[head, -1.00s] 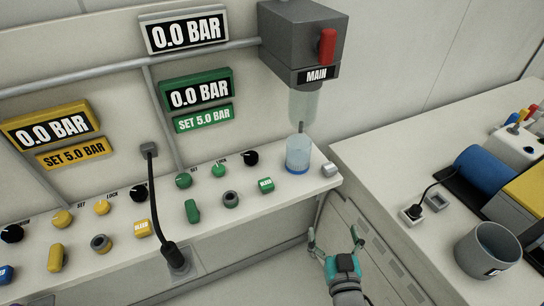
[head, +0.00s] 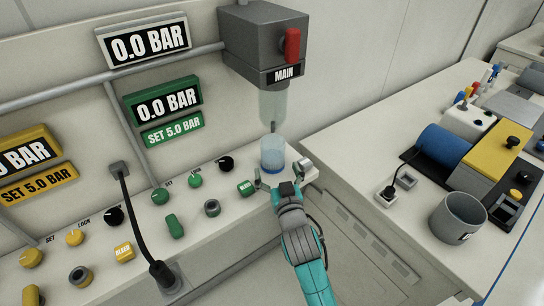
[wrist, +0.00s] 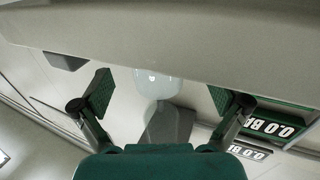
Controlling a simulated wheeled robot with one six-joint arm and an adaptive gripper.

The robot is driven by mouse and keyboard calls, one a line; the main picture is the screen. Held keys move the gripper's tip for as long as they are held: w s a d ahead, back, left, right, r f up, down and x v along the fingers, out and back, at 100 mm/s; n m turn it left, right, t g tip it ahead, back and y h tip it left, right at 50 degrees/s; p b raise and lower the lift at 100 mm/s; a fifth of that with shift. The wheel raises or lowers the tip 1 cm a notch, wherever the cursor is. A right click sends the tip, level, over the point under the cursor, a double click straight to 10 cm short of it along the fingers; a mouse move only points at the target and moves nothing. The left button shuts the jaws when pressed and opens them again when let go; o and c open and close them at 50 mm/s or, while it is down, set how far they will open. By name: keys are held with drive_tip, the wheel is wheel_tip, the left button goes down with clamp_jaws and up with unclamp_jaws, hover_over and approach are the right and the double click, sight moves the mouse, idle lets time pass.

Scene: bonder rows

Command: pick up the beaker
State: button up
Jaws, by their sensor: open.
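The beaker (head: 272,153) is clear with a blue base. It stands upright on the bench ledge (head: 215,185), near its right end and below the clear bowl (head: 273,104) of the MAIN unit. My gripper (head: 280,175) is open at the ledge's front edge, just in front of the beaker, with its fingers spread to either side. I cannot tell whether they touch it. In the wrist view, the open green-padded fingers (wrist: 162,92) flank a pale translucent shape (wrist: 158,82).
The grey MAIN box (head: 262,45) with a red handle overhangs the beaker. Green and black knobs (head: 195,181) line the ledge to the left. A grey pot (head: 458,217) stands on the right counter.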

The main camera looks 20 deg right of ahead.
sight(275, 158)
drive_tip(key=shift+w+d, duration=0.2)
drive_tip(key=shift+w, duration=1.1)
drive_tip(key=shift+w+d, duration=0.2)
drive_tip(key=shift+w, duration=1.1)
drive_tip(key=c, duration=1.4)
drive_tip(key=shift+s+r, duration=0.15)
drive_tip(key=shift+r, duration=0.05)
drive_tip(key=shift+s+a+r, duration=0.1)
drive_tip(key=shift+s+r, duration=0.6)
drive_tip(key=shift+s, duration=0.1)
drive_tip(key=shift+s+a+r, duration=0.15)
drive_tip(key=shift+s+r, duration=0.9)
drive_tip(key=shift+s, duration=0.95)
drive_tip(key=shift+s+a+r, duration=0.2)
drive_tip(key=shift+s+r, duration=0.85)
drive_tip(key=shift+s, duration=0.95)
drive_tip(key=shift+s+a+r, duration=0.15)
drive_tip(key=shift+s+r, duration=0.9)
drive_tip(key=shift+s, duration=0.95)
drive_tip(key=shift+s, duration=0.15)
